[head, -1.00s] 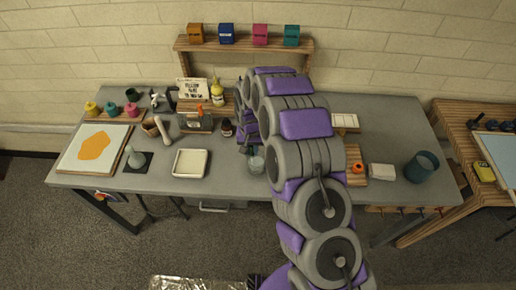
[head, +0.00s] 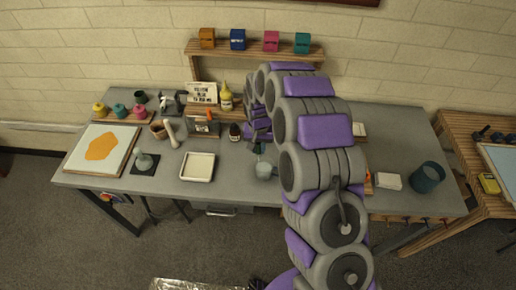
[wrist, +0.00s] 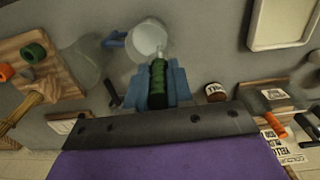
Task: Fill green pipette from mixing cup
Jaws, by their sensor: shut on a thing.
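The green pipette (wrist: 157,88) is held between the blue fingers of my gripper (wrist: 157,76) in the wrist view. Its pale tip points to the clear mixing cup (wrist: 145,38) and overlaps the cup's rim. I cannot tell how deep the tip is. In the head view the mixing cup (head: 265,169) stands near the table's front middle. The green pipette (head: 258,148) shows just above and behind it, below my gripper (head: 258,139). My arm hides much of the table to the right.
A white tray (head: 198,167) lies left of the cup on the grey table (head: 230,190). A dark bottle (head: 235,131) stands behind the cup. A teal container (head: 427,177) and a white block (head: 388,181) are at the right. The front strip beside the cup is clear.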

